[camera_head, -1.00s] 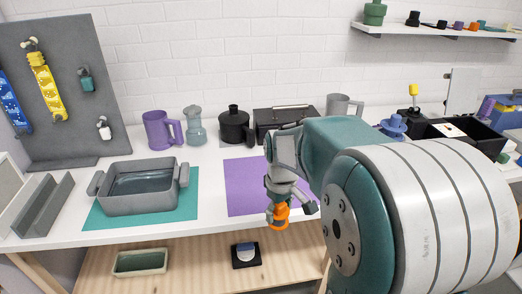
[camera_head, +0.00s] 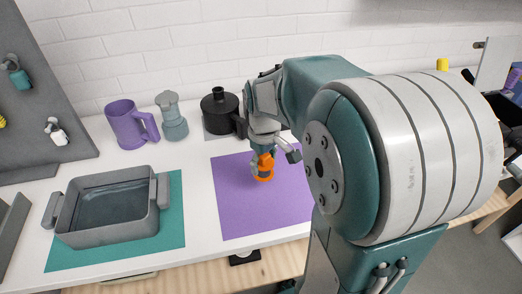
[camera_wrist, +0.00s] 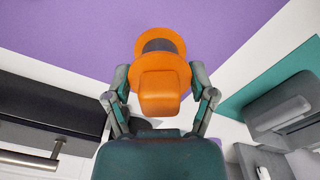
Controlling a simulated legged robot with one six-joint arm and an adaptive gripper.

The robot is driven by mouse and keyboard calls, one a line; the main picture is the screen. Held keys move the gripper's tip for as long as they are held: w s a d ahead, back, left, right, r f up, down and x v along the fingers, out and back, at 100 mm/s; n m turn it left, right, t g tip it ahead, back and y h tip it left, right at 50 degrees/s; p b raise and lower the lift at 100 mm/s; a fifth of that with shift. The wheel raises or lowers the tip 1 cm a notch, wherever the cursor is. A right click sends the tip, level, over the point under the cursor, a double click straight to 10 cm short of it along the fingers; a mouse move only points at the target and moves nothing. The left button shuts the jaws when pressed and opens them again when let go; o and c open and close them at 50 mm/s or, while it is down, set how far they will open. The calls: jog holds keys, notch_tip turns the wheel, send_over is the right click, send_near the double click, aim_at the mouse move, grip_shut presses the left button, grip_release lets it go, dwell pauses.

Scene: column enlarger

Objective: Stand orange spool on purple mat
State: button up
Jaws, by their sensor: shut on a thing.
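The orange spool (camera_head: 265,168) is in my gripper (camera_head: 264,152), in front of the purple mat (camera_head: 235,205) in the head view. In the wrist view the orange spool (camera_wrist: 160,45) sits between the two fingers of my gripper (camera_wrist: 160,84), which are shut on it. It has two wide orange flanges, with a dark band between them. The purple mat (camera_wrist: 90,30) fills the background behind it there. Whether the spool touches the mat cannot be told.
A grey tub (camera_head: 75,232) stands on a teal mat (camera_head: 172,235) to the left. A purple mug (camera_head: 124,128), a grey-green pot (camera_head: 172,122) and a black pot (camera_head: 215,112) stand behind. The mat's left part is bare.

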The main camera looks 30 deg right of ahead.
aim_at(263, 177)
jog(key=shift+s+a, duration=0.1)
jog(key=shift+a, duration=0.35)
jog(key=shift+s+d+f, duration=0.1)
jog(key=shift+d+f, duration=0.1)
jog(key=shift+d, duration=0.05)
jog(key=shift+d+f, duration=0.25)
jog(key=shift+f, duration=0.4)
jog(key=shift+a+f, duration=0.15)
jog(key=shift+f, duration=0.7)
jog(key=shift+a+f, duration=0.15)
jog(key=shift+f, duration=0.7)
jog(key=shift+d+f, duration=0.15)
jog(key=shift+f, duration=0.2)
jog(key=shift+r, duration=0.1)
jog(key=shift+f, duration=0.65)
